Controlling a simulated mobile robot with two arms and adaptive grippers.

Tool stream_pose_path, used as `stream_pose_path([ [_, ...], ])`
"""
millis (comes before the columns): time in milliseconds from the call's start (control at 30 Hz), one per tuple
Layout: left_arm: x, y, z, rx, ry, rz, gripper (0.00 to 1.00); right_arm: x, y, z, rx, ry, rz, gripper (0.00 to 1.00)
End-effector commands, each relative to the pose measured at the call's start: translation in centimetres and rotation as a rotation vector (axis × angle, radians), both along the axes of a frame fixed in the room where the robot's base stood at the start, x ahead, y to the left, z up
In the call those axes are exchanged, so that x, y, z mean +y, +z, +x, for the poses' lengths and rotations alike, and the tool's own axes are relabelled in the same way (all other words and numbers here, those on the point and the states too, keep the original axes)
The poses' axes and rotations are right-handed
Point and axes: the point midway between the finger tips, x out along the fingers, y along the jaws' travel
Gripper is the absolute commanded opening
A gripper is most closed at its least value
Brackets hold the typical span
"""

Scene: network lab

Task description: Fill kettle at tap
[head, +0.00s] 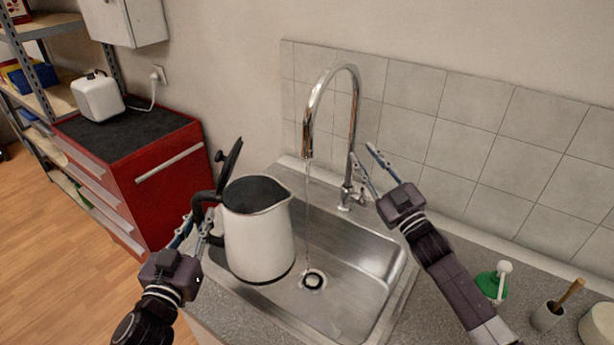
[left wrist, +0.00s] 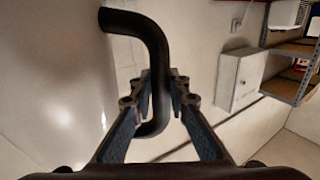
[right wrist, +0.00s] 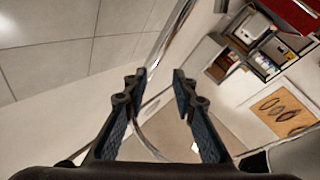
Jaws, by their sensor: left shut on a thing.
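The white kettle (head: 258,238) is upright over the left part of the sink (head: 375,262), its black lid (head: 230,162) swung open. My left gripper (head: 198,230) is shut on the kettle's black handle (head: 204,203); the handle (left wrist: 152,45) also shows between the fingers in the left wrist view. The chrome tap (head: 354,110) arches over the sink. A thin stream of water (head: 307,205) falls from its outlet, just right of the kettle's spout, towards the drain (head: 313,281). My right gripper (head: 364,158) is open and empty, beside the tap's column above its lever (head: 357,192).
A tiled wall (head: 440,110) stands behind the sink. A green-and-white brush (head: 493,284) and a cup with a wooden-handled brush (head: 548,316) stand on the counter at right. A red cabinet (head: 165,185) with a white canister (head: 98,97) is at left.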

Motion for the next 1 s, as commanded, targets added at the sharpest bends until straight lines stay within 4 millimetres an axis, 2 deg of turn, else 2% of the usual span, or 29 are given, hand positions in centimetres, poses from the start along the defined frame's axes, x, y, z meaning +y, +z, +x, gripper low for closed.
stream_pose_path([
  [33, -0.1, 0.6, 0.1, -0.011, -0.003, -0.007, 0.00, 0.0, 0.0, 0.0, 0.000, 0.000, 0.000, 0.25],
  [133, -0.1, 0.6, 0.1, -0.010, -0.003, -0.007, 0.00, 0.0, 0.0, 0.0, 0.000, 0.000, 0.000, 0.25],
  [167, -0.1, 0.0, 0.0, -0.001, 0.000, -0.001, 0.00, 0.0, 0.0, 0.0, 0.000, 0.000, 0.000, 0.23],
  [367, -0.1, 0.3, 0.1, -0.005, -0.001, -0.004, 0.00, -0.2, -1.0, -0.7, -0.025, -0.023, -0.064, 0.01],
  [433, -0.1, 0.3, 0.1, -0.006, -0.001, -0.005, 0.00, -0.5, -1.8, -1.4, -0.054, -0.047, -0.133, 0.00],
  [800, -0.1, 0.5, 0.1, -0.009, -0.002, -0.007, 0.00, -2.6, -8.1, -7.5, -0.300, -0.237, -0.729, 0.00],
  [1000, -0.1, 0.5, 0.1, -0.009, -0.002, -0.007, 0.00, -3.7, -10.6, -10.8, -0.431, -0.322, -1.043, 0.00],
])
